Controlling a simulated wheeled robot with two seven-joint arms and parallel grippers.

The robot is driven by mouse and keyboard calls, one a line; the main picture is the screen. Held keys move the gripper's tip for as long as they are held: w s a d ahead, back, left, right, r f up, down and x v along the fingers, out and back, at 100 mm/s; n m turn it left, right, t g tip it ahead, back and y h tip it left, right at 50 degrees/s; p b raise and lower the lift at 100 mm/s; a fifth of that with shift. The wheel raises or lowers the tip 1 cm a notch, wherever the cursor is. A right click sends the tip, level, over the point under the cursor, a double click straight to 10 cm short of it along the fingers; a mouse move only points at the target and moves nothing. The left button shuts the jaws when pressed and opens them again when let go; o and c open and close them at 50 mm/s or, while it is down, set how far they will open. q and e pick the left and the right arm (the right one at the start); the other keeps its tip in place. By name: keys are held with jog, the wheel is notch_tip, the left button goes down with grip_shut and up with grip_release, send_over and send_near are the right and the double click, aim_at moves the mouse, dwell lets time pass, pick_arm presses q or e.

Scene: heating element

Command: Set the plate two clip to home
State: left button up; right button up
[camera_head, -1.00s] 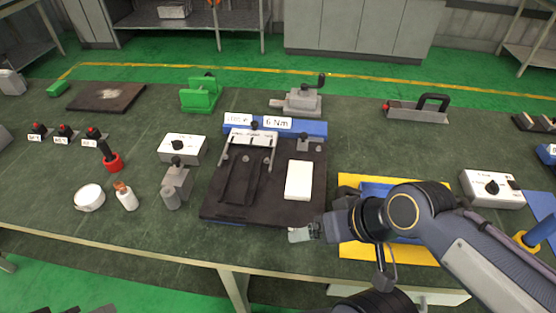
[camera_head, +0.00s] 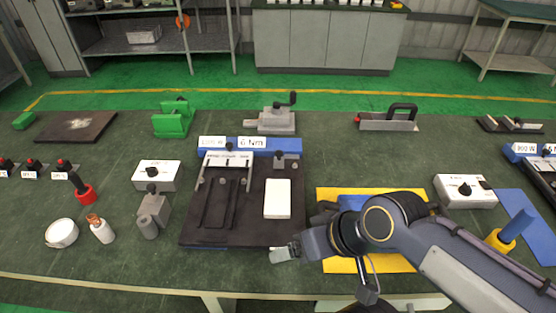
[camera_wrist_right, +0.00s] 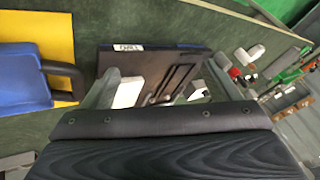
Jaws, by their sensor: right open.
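A black fixture board (camera_head: 265,235) lies on the green bench, with a blue rail (camera_head: 285,147) and two white labels along its back edge. On its right half lies a white plate (camera_head: 278,198), with a small grey clip (camera_head: 280,161) with a dark knob just behind it. A grey bar clip (camera_head: 227,158) with a dark knob spans the left half over two slots. I cannot tell which clip is plate two's. My right gripper (camera_head: 286,254) is open and empty, at the board's front right corner; the wrist view shows its fingers (camera_wrist_right: 165,85) apart, the board beyond. My left gripper is out of view.
My right arm passes over a yellow mat (camera_head: 330,200) with a blue item on it. A white switch box (camera_head: 157,176) and grey block (camera_head: 153,209) stand left of the board. A grey vise (camera_head: 277,121) stands behind it. A white control box (camera_head: 465,191) is at the right.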

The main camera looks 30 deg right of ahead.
jog(key=shift+w+d+r, duration=0.2)
jog(key=shift+w, duration=0.05)
jog(key=c, duration=0.4)
jog(key=w+d+r, duration=0.1)
jog(key=w, duration=0.1)
jog(key=w+d+h, duration=0.1)
jog(key=w+d, duration=0.1)
jog(key=w, duration=0.1)
jog(key=w+d+r+h, duration=0.1)
jog(key=w, duration=0.1)
jog(key=shift+w+d+r+g, duration=0.25)
jog(key=shift+w+r+g, duration=0.1)
jog(key=shift+w+g, duration=0.05)
jog(key=c, duration=0.5)
jog(key=h, duration=0.2)
send_near(279, 152)
jog(key=p+x, duration=0.1)
jog(key=x, duration=0.7)
jog(key=shift+w+f+p, duration=0.15)
jog(key=shift+f+p, duration=0.1)
jog(key=shift+p, duration=0.05)
jog(key=shift+h, duration=0.3)
grip_shut()
